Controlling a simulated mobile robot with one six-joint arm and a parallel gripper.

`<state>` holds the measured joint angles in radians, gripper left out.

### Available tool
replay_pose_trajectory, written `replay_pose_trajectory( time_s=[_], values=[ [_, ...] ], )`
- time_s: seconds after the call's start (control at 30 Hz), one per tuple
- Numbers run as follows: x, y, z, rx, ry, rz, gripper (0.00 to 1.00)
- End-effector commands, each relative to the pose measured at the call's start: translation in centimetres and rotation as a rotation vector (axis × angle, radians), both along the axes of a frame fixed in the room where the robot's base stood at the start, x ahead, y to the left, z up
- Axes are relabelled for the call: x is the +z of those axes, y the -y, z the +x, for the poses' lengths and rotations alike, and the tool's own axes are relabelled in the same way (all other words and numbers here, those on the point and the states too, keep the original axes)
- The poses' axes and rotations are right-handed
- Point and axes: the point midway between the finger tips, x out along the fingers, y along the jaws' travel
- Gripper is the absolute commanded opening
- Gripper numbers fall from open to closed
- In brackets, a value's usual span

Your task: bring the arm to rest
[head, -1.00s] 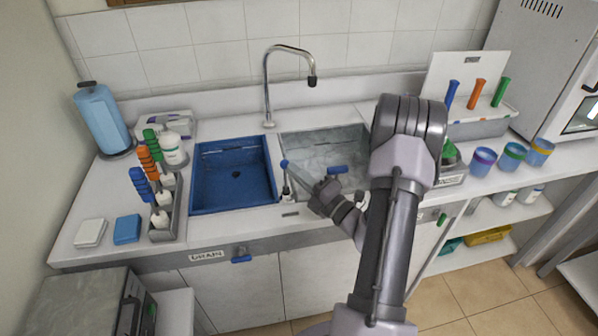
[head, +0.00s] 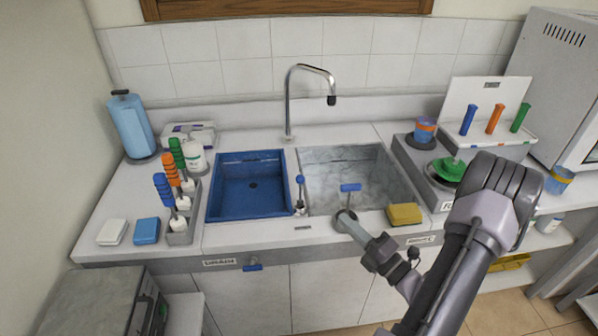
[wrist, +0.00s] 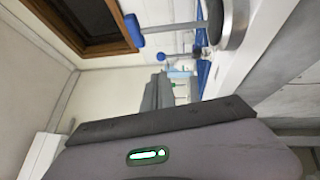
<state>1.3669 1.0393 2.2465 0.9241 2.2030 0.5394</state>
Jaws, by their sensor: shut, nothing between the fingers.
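My gripper (head: 354,230) is at the front rim of the grey sink, seen end-on and small in the head view, and it looks shut and empty. It is just in front of a blue-handled lever (head: 350,188); whether they touch I cannot tell. My arm bends at the right of the head view and comes back left to the gripper. In the wrist view my own grey housing fills the lower part and the fingertips do not show. A blue handle (wrist: 135,30) on a metal stem shows above it.
A blue basin (head: 250,205) and grey sink (head: 345,165) sit in the white counter, under a tall faucet (head: 288,105). A yellow sponge (head: 404,214) lies right of my gripper. Brushes (head: 180,190) stand left. A burner unit (head: 405,155) and tube rack (head: 490,130) are right, near my arm.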

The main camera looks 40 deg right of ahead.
Motion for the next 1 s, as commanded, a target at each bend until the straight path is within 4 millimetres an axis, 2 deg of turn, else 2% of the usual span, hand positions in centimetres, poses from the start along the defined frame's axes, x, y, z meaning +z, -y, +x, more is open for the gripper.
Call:
replay_pose_trajectory(
  time_s=[0.07,0.13,0.17,0.2,0.27,0.3,0.37,0.4,0.47,0.5,0.6,0.63,0.7,0.8,0.9,1.0],
  values=[
    [0.6,-0.9,0.5,0.037,-0.001,-0.035,0.00],
    [2.4,-3.7,2.1,0.154,-0.001,-0.148,0.00],
    [3.6,-5.8,2.8,0.232,0.001,-0.226,0.00],
    [5.1,-9.3,3.7,0.360,0.010,-0.354,0.00],
    [7.3,-15.5,4.2,0.588,0.044,-0.598,0.00],
    [8.3,-19.7,3.6,0.749,0.083,-0.782,0.00],
    [9.2,-25.7,1.5,1.000,0.180,-1.099,0.00],
    [9.4,-28.7,-0.4,1.153,0.265,-1.318,0.00],
    [9.3,-31.6,-3.3,1.352,0.423,-1.655,0.00],
    [9.3,-32.6,-5.0,1.458,0.549,-1.884,0.00],
    [9.9,-33.1,-7.4,1.601,0.899,-2.434,0.00],
    [10.4,-33.0,-7.7,-1.548,-0.966,2.484,0.00],
    [11.8,-32.8,-7.8,-1.252,-0.967,2.293,0.00],
    [13.6,-32.7,-7.6,-0.984,-0.949,2.119,0.00],
    [14.6,-32.7,-7.5,-0.878,-0.934,2.047,0.00],
    [14.6,-32.7,-7.4,-0.870,-0.933,2.042,0.00]
  ],
)
